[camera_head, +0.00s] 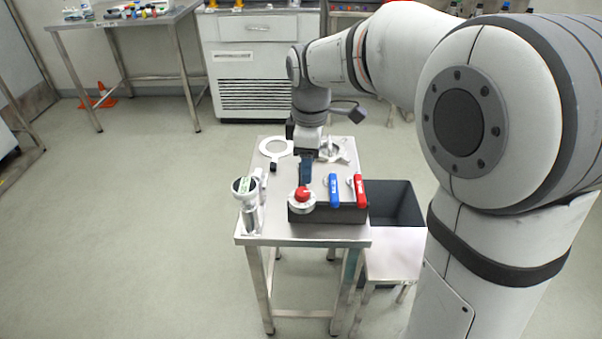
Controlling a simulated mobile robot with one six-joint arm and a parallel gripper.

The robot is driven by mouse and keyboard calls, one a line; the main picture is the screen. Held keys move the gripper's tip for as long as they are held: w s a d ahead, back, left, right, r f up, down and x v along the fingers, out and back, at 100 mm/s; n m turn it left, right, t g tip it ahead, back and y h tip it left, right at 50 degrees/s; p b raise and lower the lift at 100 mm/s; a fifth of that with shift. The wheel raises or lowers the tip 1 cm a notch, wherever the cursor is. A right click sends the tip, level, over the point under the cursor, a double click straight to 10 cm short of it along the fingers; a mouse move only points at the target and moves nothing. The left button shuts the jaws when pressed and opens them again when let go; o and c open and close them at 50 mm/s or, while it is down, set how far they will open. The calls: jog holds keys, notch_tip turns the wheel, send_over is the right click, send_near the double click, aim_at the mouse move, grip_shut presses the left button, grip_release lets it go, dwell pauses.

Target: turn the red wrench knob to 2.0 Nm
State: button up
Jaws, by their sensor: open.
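A red knob (302,194) sits on a round white dial (301,205) at the left end of a dark box (329,214). The dial's markings are too small to read. A blue handle (334,190) and a red handle (360,190) stand to its right on the same box. My gripper (305,178) points down just behind the red knob, above the small steel table, and looks apart from it. The fingers are dark and small here, and nothing shows between them.
A dark bin (397,204) stands at right. The floor to the left is clear.

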aim_at(302, 191)
jog(key=shift+w+a+f+n, duration=0.5)
jog(key=shift+a+f+n, duration=0.1)
jog(key=shift+a+f, duration=0.15)
notch_tip(302, 191, down, 7)
jog(key=shift+f+b, duration=0.1)
jog(key=shift+b, duration=0.55)
jog(key=shift+c, duration=0.5)
jog(key=c, duration=0.9)
